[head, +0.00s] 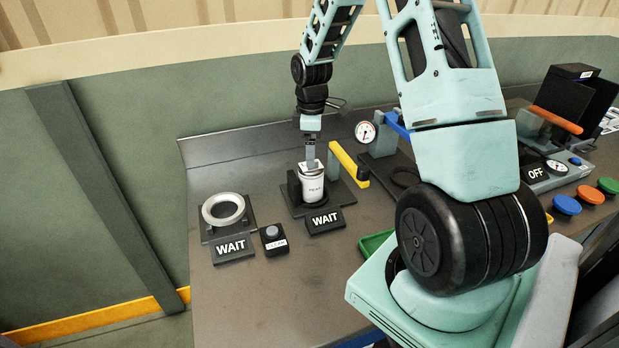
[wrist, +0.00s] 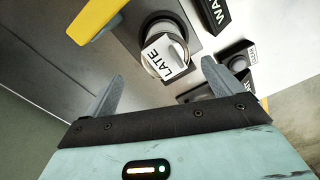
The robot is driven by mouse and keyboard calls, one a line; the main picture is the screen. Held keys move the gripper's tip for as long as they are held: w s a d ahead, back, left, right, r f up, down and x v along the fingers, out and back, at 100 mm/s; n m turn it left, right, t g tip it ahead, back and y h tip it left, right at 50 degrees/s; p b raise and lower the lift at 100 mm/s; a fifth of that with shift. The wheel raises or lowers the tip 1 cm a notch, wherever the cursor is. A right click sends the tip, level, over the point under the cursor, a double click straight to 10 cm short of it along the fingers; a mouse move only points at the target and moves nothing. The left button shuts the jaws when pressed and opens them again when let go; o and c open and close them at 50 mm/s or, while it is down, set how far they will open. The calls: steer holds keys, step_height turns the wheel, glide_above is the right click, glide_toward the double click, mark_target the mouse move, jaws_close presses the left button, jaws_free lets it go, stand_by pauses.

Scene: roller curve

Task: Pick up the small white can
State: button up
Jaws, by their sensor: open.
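The small white can (head: 312,187) stands upright in a black holder on the bench, behind a WAIT sign, with small dark print on its side. In the wrist view the can (wrist: 166,57) shows a white, LATE-marked face and a silvery rim. My gripper (head: 311,158) points down over the can, its fingertips close to the can's top. In the wrist view my gripper (wrist: 161,72) is open and empty, and the can appears between and beyond the two spread fingers. I cannot tell the exact gap between fingertips and can.
A yellow bar (head: 348,163) stands just right of the can. A silver ring fixture (head: 224,210) with its own WAIT sign (head: 233,248) is to the left. A small button box (head: 273,239) sits between.

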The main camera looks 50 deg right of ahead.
mark_target(311, 172)
step_height(311, 172, down, 3)
steer(key=shift+f+p, duration=0.1)
steer(key=shift+p, duration=0.2)
steer(key=shift+s+a+f+p, duration=0.15)
steer(key=shift+f+p, duration=0.55)
steer(key=shift+f, duration=0.65)
steer(key=shift+s+a+f+p, duration=0.15)
steer(key=shift+f+p, duration=0.5)
steer(key=shift+f, duration=0.7)
steer(key=shift+c, duration=0.3)
steer(key=c, duration=1.3)
steer(key=shift+w+r, duration=0.1)
steer(key=shift+r, duration=0.05)
